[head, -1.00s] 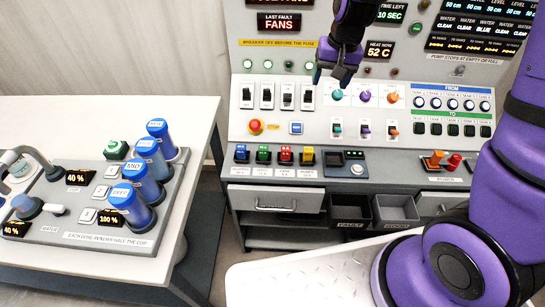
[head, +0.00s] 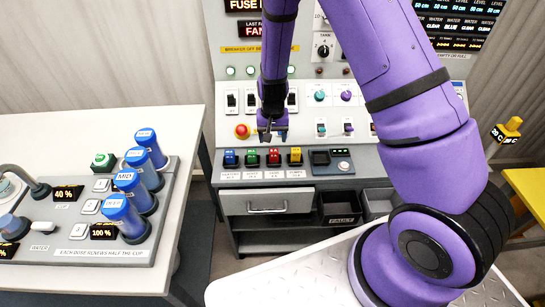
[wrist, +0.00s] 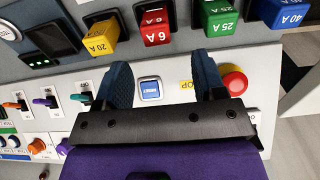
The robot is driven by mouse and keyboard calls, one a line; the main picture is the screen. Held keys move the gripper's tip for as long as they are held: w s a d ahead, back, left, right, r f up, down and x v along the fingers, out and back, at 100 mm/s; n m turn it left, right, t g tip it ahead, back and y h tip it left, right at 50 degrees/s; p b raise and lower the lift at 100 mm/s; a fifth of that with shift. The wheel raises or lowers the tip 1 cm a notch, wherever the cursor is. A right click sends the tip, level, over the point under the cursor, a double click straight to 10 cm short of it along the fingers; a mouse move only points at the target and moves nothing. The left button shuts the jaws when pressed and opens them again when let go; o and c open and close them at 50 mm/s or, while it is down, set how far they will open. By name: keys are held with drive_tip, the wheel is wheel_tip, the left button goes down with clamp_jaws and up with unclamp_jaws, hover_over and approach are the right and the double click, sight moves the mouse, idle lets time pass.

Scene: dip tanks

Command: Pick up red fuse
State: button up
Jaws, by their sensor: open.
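The red fuse (head: 273,157) stands in its holder on the panel's front ledge, between the green fuse (head: 252,158) and the yellow fuse (head: 295,156). The wrist view shows the red fuse (wrist: 155,27) marked 6 A, beyond my fingertips. My gripper (head: 272,136) hangs just above and behind the fuse row, in front of the sloped switch panel. In the wrist view my gripper (wrist: 162,72) is open and empty, its two dark fingers apart, with the blue reset button (wrist: 150,90) showing between them. It does not touch the red fuse.
A blue fuse (head: 230,158) ends the row at left. The round red button (wrist: 235,82) lies close to one finger. A small screen unit (head: 331,161) sits right of the fuses. A drawer (head: 266,202) and an open bin marked FAULT (head: 338,210) are below.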

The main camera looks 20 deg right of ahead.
sight(274, 150)
drive_tip(key=shift+s+d+f, duration=0.1)
drive_tip(key=shift+s+f, duration=0.1)
drive_tip(key=shift+f, duration=1.5)
drive_tip(key=shift+s+f, duration=0.15)
drive_tip(key=shift+f, duration=1.5)
drive_tip(key=c, duration=1)
